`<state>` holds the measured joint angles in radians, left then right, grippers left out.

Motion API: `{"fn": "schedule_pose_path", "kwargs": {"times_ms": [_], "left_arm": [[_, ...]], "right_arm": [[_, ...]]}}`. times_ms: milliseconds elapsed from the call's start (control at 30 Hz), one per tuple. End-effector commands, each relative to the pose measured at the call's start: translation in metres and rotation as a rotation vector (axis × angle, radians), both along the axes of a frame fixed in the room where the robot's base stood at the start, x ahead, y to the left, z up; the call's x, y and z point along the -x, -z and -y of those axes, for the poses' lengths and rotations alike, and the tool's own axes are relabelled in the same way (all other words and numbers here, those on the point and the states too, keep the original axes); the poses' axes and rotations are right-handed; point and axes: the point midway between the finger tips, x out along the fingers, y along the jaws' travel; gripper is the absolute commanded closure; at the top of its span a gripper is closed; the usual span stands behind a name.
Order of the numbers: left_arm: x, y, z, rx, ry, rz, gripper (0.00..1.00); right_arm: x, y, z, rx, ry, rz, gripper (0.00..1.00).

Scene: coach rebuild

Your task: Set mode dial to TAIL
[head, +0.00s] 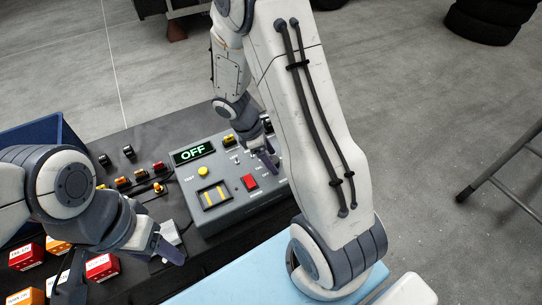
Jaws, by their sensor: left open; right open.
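The grey tester box (225,205) stands on the dark bench, and its display (193,153) reads OFF in green. Its top face carries a yellow button (203,171) marked TEST, a yellow-striped panel (215,197) and a red switch (250,182). My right gripper (268,162) is open over the right part of this face, fingers pointing down. The mode dial is not clearly visible; the gripper and arm cover that area, and contact cannot be told. My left gripper (172,250) is open, left of the box's front corner, beside a small light grey piece.
Several small plugs in black, red, orange and yellow (140,175) sit on the bench left of the box. Red and orange labelled boxes (102,267) lie at lower left. A blue bin (40,132) stands at the left edge. A light blue surface (225,282) lies in front.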

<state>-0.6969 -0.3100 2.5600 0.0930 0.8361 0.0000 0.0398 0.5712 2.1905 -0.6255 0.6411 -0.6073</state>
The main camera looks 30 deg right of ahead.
Motion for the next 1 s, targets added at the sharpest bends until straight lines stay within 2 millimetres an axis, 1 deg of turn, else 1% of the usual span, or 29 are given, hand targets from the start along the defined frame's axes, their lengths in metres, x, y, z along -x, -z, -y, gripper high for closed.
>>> {"fn": "schedule_pose_path", "kwargs": {"times_ms": [100, 133, 167, 200, 267, 300, 333, 667, 867, 1000], "left_arm": [[0.000, 0.000, 0.000, 0.000, 0.000, 0.000, 0.39], [0.000, 0.000, 0.000, 0.000, 0.000, 0.000, 0.39], [0.000, 0.000, 0.000, 0.000, 0.000, 0.000, 0.39], [0.000, 0.000, 0.000, 0.000, 0.000, 0.000, 0.39], [0.000, 0.000, 0.000, 0.000, 0.000, 0.000, 0.39], [0.000, 0.000, 0.000, 0.000, 0.000, 0.000, 0.39], [0.000, 0.000, 0.000, 0.000, 0.000, 0.000, 0.39], [0.000, -0.003, 0.000, 0.000, 0.000, 0.000, 0.39], [0.000, -0.011, 0.000, 0.000, 0.000, 0.000, 0.39], [0.000, -0.017, 0.000, 0.000, -0.001, 0.000, 0.39]], "right_arm": [[0.000, 0.000, 0.000, 0.000, 0.000, 0.000, 0.22], [0.000, 0.000, 0.000, 0.000, 0.000, 0.000, 0.26], [0.000, 0.000, 0.000, 0.000, 0.000, 0.000, 0.37], [0.000, 0.000, 0.000, 0.000, 0.001, 0.000, 0.52], [0.000, 0.000, 0.000, 0.000, 0.001, 0.000, 0.75], [0.000, 0.000, 0.000, 0.000, 0.001, 0.000, 0.91], [0.000, 0.000, 0.000, 0.000, 0.001, 0.000, 1.00], [-0.001, -0.001, 0.000, 0.000, 0.043, 0.002, 1.00], [-0.002, -0.003, 0.000, 0.001, 0.152, 0.000, 1.00], [-0.002, -0.003, 0.001, 0.002, 0.268, 0.001, 1.00]]}}
